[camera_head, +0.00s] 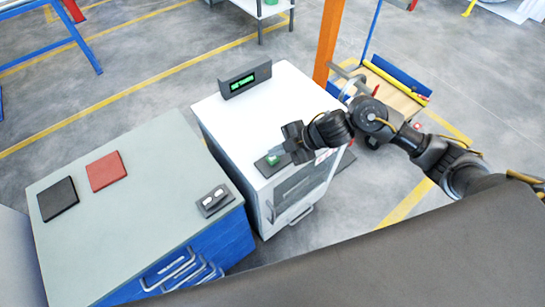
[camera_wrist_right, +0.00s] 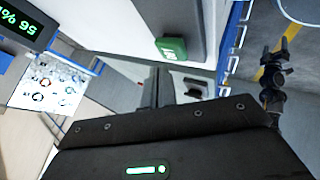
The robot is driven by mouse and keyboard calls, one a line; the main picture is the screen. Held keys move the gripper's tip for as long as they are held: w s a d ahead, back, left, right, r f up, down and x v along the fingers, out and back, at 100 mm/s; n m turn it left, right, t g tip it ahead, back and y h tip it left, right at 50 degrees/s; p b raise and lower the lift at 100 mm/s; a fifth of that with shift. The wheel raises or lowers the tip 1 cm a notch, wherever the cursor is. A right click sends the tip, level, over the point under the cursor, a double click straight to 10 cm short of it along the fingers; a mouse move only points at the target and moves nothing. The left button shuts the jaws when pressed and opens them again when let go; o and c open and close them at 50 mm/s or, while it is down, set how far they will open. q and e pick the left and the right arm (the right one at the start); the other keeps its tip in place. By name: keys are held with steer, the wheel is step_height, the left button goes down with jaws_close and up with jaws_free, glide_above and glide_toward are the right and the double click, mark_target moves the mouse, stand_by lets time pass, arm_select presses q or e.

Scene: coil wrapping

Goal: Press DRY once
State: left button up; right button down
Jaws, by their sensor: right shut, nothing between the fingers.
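A green button (camera_head: 273,160) sits on a small dark panel on top of the white cabinet (camera_head: 235,120), near its front edge. In the wrist view a green button (camera_wrist_right: 171,48) with pale lettering too small to read shows just beyond my fingers. My right gripper (camera_head: 289,153) is shut and empty, close to the button's right side in the head view. Its fingers also show in the wrist view (camera_wrist_right: 166,86). I cannot tell whether they touch the button. My left gripper is out of view.
A dark display (camera_head: 245,80) with green text stands at the back of the cabinet. The blue bench (camera_head: 130,215) at left holds a black pad (camera_head: 58,199), a red pad (camera_head: 106,171) and a small dark holder (camera_head: 213,200) with white pieces. An orange post (camera_head: 328,40) rises behind the cabinet.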

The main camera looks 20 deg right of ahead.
mark_target(277, 158)
steer(key=shift+f, duration=0.2)
stand_by(0.6)
steer(key=shift+f, duration=0.25)
steer(key=shift+f+b, duration=0.55)
steer(key=shift+f, duration=0.05)
stand_by(0.8)
steer(key=shift+r+p, duration=1.05)
steer(key=shift+p, duration=0.05)
step_height(277, 158, up, 5)
steer(key=p, duration=0.5)
